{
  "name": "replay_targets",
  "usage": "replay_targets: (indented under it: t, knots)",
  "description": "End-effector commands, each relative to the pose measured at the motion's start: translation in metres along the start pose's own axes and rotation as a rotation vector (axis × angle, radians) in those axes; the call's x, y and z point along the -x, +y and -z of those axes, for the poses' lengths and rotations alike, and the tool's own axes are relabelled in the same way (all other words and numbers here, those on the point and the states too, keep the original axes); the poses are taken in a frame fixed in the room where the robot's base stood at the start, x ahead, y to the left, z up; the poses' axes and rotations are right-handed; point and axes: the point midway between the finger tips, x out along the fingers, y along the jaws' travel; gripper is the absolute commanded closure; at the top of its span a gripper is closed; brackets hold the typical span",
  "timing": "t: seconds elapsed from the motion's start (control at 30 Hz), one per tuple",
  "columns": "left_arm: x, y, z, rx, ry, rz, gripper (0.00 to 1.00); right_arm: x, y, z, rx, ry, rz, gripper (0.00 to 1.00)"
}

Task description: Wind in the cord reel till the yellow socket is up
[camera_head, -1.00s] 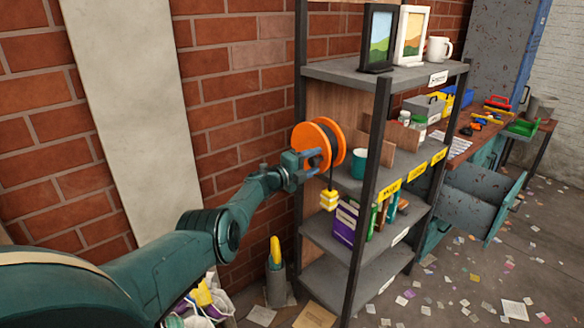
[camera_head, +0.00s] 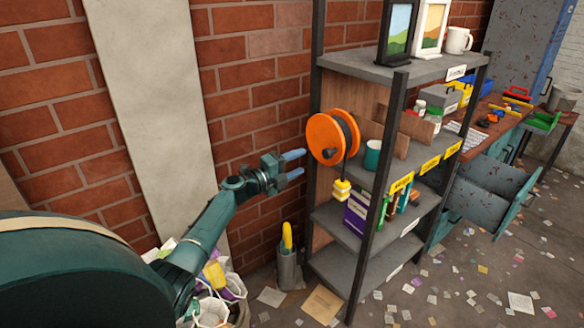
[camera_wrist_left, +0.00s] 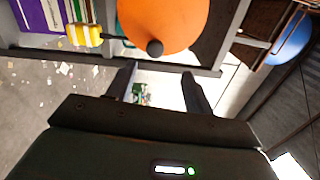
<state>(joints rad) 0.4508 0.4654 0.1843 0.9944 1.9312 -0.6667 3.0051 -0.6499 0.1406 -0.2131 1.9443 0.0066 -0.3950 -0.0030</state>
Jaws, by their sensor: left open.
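The cord reel (camera_head: 324,138) is an orange drum with a dark crank knob, mounted at the left end of the shelf unit. In the left wrist view the orange reel (camera_wrist_left: 165,18) is at the top, with its dark knob (camera_wrist_left: 154,48) in front. The yellow socket (camera_head: 342,190) hangs on a dark cord below the reel, near the lower shelf. It also shows in the left wrist view (camera_wrist_left: 84,35). My left gripper (camera_head: 299,164) is open and empty, left of the reel and a little below it, apart from the knob. My right gripper is not in view.
The shelf unit's front post (camera_head: 380,180) stands right of the reel. A teal mug (camera_head: 372,156) is on the shelf beside it. A purple box (camera_head: 356,213) is one shelf down. A bin (camera_head: 289,268) with a yellow item stands below. Free room lies left of the reel.

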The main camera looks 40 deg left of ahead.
Motion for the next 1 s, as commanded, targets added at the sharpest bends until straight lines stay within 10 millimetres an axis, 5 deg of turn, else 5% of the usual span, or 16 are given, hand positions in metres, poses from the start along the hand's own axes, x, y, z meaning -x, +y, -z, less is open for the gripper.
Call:
replay_targets:
  t: [0.3,1.0]
  knots:
    - [0.015,0.004,0.004,0.008,0.007,-0.008,0.48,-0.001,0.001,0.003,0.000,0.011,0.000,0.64]
    - [0.015,0.007,0.014,-0.038,0.031,-0.015,0.48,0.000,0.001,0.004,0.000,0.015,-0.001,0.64]
